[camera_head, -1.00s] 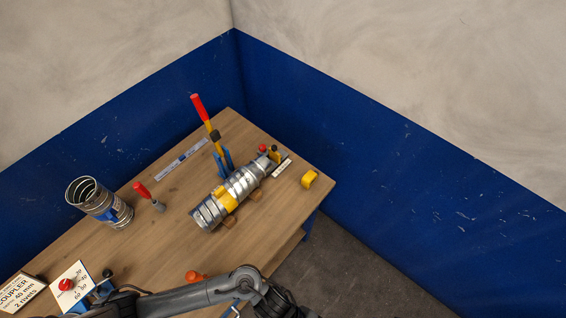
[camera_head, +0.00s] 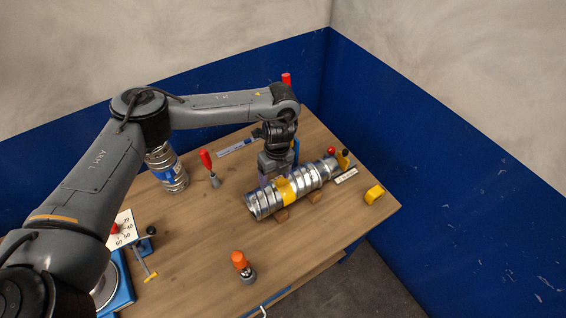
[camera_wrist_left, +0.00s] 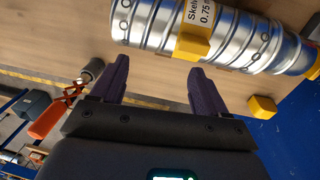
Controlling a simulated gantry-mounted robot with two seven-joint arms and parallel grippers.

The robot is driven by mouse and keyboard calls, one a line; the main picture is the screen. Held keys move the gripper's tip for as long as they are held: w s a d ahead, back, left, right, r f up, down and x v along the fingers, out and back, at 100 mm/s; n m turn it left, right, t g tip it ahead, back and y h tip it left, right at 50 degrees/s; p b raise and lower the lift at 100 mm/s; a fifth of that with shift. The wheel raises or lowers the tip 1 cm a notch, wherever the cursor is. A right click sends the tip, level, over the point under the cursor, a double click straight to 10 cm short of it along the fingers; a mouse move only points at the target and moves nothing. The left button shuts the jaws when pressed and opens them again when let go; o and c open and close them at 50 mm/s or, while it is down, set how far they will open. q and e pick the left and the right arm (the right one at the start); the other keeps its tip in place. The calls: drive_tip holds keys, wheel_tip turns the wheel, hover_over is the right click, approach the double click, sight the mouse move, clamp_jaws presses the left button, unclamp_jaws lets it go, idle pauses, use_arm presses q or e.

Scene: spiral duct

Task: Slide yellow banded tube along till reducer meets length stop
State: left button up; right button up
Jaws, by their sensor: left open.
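The silver spiral tube with a yellow band (camera_head: 285,188) lies on wooden blocks on the table, its narrower reducer end (camera_head: 329,168) pointing to the back right. A small yellow and black upright piece (camera_head: 344,160), possibly the length stop, stands close to that end; I cannot tell whether they touch. My right gripper is not in view.
An orange-topped item (camera_head: 240,262) stands at the front. A yellow block (camera_head: 374,194) sits near the right edge.

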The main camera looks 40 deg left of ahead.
sight(282, 179)
use_arm(q)
drive_tip(key=w+r+t, duration=0.1)
drive_tip(key=w+r, duration=0.3)
drive_tip(key=r, duration=0.1)
wheel_tip(282, 179, down, 8)
drive_tip(key=shift+s+a+r+b, duration=0.1)
drive_tip(key=shift+a+b, duration=0.05)
drive_tip(key=shift+b, duration=1)
drive_tip(key=shift+f, duration=1.5)
clamp_jaws()
